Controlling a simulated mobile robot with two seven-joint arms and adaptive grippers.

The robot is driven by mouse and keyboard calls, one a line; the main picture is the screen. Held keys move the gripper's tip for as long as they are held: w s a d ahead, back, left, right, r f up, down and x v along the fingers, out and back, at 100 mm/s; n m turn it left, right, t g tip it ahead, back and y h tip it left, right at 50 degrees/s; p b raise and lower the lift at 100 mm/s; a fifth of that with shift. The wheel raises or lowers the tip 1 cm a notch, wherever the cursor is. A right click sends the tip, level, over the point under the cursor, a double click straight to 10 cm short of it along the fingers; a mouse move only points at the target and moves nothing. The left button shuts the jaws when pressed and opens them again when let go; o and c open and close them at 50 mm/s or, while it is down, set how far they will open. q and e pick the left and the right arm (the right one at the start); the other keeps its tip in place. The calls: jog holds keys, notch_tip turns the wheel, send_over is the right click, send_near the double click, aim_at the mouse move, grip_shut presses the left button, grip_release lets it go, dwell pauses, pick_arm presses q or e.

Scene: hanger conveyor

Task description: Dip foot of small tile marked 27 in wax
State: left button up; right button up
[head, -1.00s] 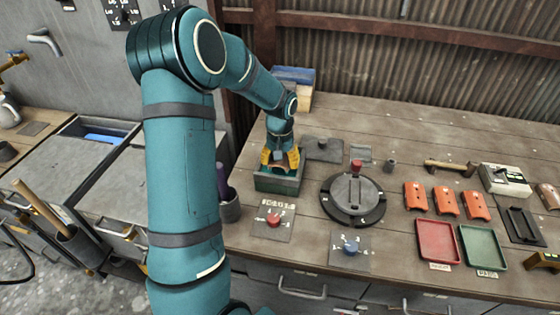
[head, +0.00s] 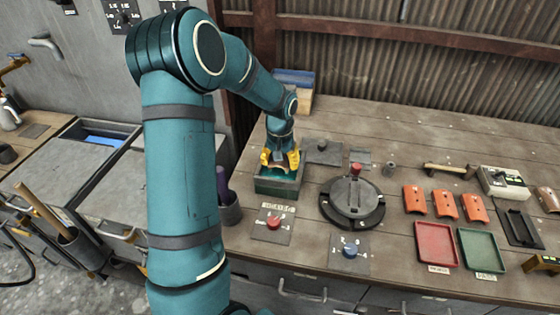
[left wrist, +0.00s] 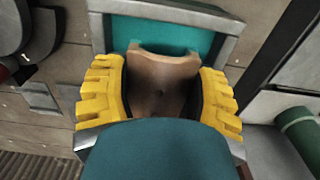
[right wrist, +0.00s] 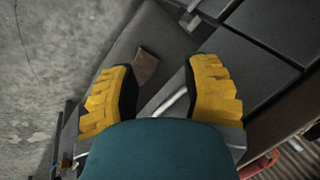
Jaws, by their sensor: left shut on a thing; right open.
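My left gripper (head: 280,161) is over the green-filled wax tank (head: 278,186) on the bench's left end. In the left wrist view, the left gripper (left wrist: 160,85) is shut on a brown tile (left wrist: 160,80), its yellow fingers on both sides. The tile's far end is over or in the teal wax (left wrist: 185,34); I cannot tell how deep it is. No number on the tile can be read. My right gripper (right wrist: 160,95) is open and empty, away from the bench top, and out of the head view.
A dark round turntable (head: 352,203) stands right of the tank. Orange tiles (head: 443,203), a red tray (head: 436,244) and a green tray (head: 482,250) lie further right.

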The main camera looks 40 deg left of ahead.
dwell(0.3)
pick_arm(q)
jog(key=shift+r+p, duration=1.8)
jog(key=shift+r, duration=0.75)
